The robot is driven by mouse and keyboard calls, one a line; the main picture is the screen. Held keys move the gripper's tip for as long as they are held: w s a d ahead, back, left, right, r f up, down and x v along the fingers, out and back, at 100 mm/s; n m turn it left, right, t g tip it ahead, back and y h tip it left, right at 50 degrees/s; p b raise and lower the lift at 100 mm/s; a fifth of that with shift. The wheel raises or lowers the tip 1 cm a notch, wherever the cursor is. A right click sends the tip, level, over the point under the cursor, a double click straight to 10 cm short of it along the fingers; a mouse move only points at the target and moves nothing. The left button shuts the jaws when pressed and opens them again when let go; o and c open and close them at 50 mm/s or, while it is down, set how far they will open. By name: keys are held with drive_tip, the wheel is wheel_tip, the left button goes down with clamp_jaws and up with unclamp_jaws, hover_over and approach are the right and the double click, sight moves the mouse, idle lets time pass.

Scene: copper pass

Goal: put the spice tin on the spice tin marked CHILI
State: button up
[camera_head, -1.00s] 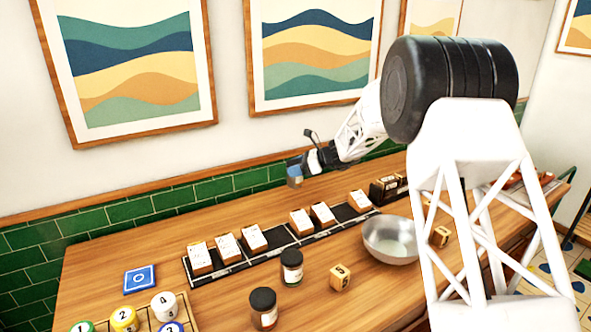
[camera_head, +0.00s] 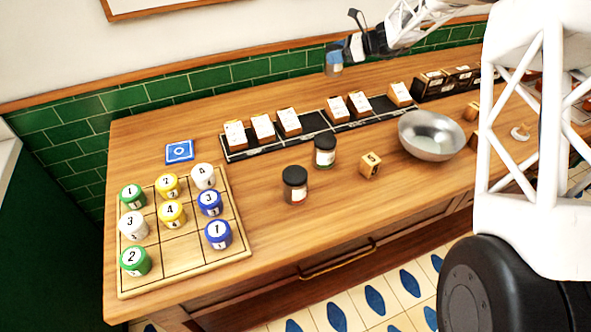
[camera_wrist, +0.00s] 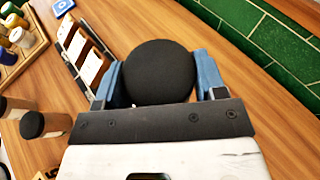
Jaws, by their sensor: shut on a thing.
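My gripper (camera_head: 334,58) is raised over the back of the counter, near the green tiles. Its blue fingers are shut on a spice tin, whose round black lid (camera_wrist: 160,72) fills the space between them in the wrist view. The held tin's label is hidden there. Two black-lidded spice tins stand upright on the counter: one with a greenish band (camera_head: 325,151) and one with a reddish-brown band (camera_head: 295,184), nearer the front. Both are apart from my gripper. Their lettering is too small to read, so I cannot tell which is marked CHILI.
A black rack (camera_head: 275,145) with several white-faced blocks runs behind the tins. A metal bowl (camera_head: 432,136) and a numbered wooden cube (camera_head: 370,165) stand to their right. A wooden grid tray (camera_head: 185,268) holds several numbered jars at left. A blue card (camera_head: 180,151) lies behind it.

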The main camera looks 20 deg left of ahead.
drive_tip(key=s+d+r+n+g, duration=0.1)
drive_tip(key=s+d, duration=0.4)
drive_tip(key=s, duration=1.3)
drive_tip(key=s+d+r+n+g+h, duration=0.1)
drive_tip(key=s+d, duration=0.4)
drive_tip(key=s, duration=1.4)
drive_tip(key=s+d+r+n+g+h, duration=0.1)
drive_tip(key=s+d+n+g, duration=0.2)
drive_tip(key=s, duration=1.5)
drive_tip(key=shift+s+d+g, duration=0.2)
drive_tip(key=shift+d+g, duration=0.4)
drive_tip(key=shift+d, duration=0.6)
drive_tip(key=shift+w+a, duration=0.1)
hover_over(296, 173)
drive_tip(key=shift+f, duration=0.8)
drive_tip(key=shift+f, duration=1.75)
drive_tip(key=shift+f, duration=0.1)
